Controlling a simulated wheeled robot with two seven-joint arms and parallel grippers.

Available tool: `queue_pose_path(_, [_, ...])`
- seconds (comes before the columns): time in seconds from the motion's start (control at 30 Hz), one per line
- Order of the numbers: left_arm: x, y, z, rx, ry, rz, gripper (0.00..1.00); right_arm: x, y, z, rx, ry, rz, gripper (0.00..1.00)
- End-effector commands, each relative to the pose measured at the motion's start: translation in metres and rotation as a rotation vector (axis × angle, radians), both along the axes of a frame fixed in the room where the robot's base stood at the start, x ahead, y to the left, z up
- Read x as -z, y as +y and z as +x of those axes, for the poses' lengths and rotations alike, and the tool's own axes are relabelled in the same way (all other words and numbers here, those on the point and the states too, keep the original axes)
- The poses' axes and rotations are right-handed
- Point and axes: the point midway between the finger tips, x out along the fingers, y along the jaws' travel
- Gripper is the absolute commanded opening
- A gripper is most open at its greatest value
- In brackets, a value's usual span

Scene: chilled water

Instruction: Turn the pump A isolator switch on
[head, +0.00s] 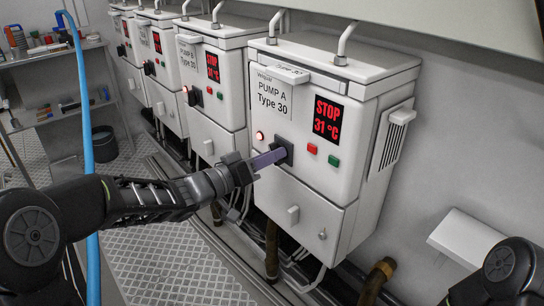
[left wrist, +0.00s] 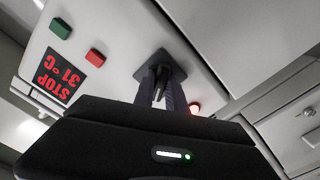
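The pump A cabinet (head: 300,122) is white, labelled "PUMP A Type 30", and its display (head: 327,120) reads STOP 31 °C in red. The isolator switch (head: 285,150) is a dark square plate low on its front. My left gripper (head: 278,156) reaches it from the left, covering most of the handle. In the left wrist view, the two fingers lie on either side of the dark switch handle (left wrist: 159,84); whether they press on it is unclear. A lamp (head: 260,136) left of the switch glows. My right gripper is out of view.
A red button (head: 312,148) and a green button (head: 334,160) sit right of the switch. Similar cabinets (head: 212,80) line the wall to the left. A blue hose (head: 86,130) hangs at left. Pipes run below the cabinets; the grated floor (head: 170,265) is clear.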

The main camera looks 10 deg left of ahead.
Motion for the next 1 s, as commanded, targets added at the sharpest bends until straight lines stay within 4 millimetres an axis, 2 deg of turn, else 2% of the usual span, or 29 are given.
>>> queue_pose_path(0.1, [0.000, 0.000, 0.000, 0.000, 0.000, 0.000, 0.00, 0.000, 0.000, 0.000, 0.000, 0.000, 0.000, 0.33])
queue_pose_path(0.47, [0.001, 0.000, 0.000, -0.001, -0.013, 0.015, 0.00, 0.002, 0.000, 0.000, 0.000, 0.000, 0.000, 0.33])
queue_pose_path(1.0, [0.001, 0.001, 0.000, -0.001, -0.187, 0.225, 0.00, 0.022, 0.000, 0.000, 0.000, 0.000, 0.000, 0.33])
